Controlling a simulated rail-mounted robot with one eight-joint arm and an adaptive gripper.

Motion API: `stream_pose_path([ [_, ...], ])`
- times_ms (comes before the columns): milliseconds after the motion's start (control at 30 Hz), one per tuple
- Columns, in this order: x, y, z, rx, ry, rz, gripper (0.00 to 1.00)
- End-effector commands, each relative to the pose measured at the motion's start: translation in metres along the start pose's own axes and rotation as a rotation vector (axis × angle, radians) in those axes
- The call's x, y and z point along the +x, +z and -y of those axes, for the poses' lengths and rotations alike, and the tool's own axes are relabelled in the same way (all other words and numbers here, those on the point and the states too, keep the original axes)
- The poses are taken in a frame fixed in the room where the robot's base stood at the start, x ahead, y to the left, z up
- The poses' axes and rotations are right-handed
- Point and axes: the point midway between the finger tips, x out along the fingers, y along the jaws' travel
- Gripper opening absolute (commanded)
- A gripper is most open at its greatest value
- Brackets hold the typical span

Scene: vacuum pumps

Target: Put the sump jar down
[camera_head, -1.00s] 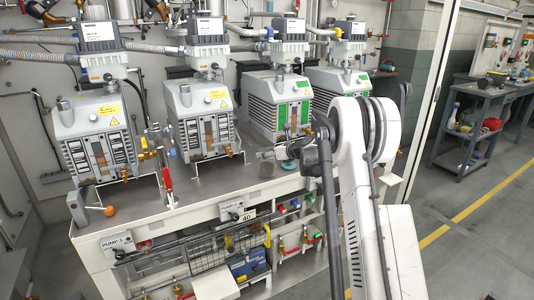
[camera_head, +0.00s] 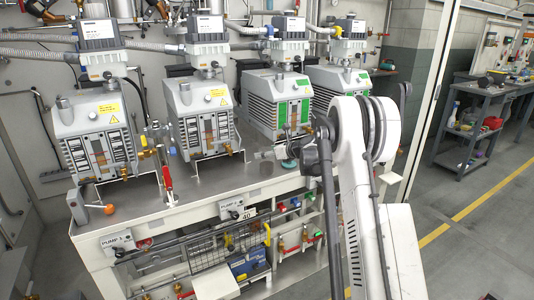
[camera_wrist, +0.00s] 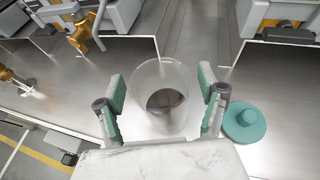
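The sump jar (camera_wrist: 163,78) is a translucent open-topped cup with a darker round area low inside. In the wrist view it appears upright on the metal bench top, in front of and between the two green-padded fingers of my gripper (camera_wrist: 163,105). The fingers are spread, with a gap showing on each side of the jar.
A teal round lid-like piece with a knob (camera_wrist: 245,122) lies right of my gripper. Pumps stand along the back of the bench (camera_head: 215,186). A brass valve (camera_wrist: 85,32) is at the wrist view's upper left. Bare bench shows left of the jar.

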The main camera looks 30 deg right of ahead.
Motion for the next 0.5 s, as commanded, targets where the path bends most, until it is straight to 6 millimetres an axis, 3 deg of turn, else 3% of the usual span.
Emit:
stream_pose_path([
  [300, -0.002, 0.000, 0.000, 0.000, 0.000, 0.000, 0.74],
  [500, -0.027, 0.000, 0.001, 0.000, -0.001, 0.000, 0.74],
])
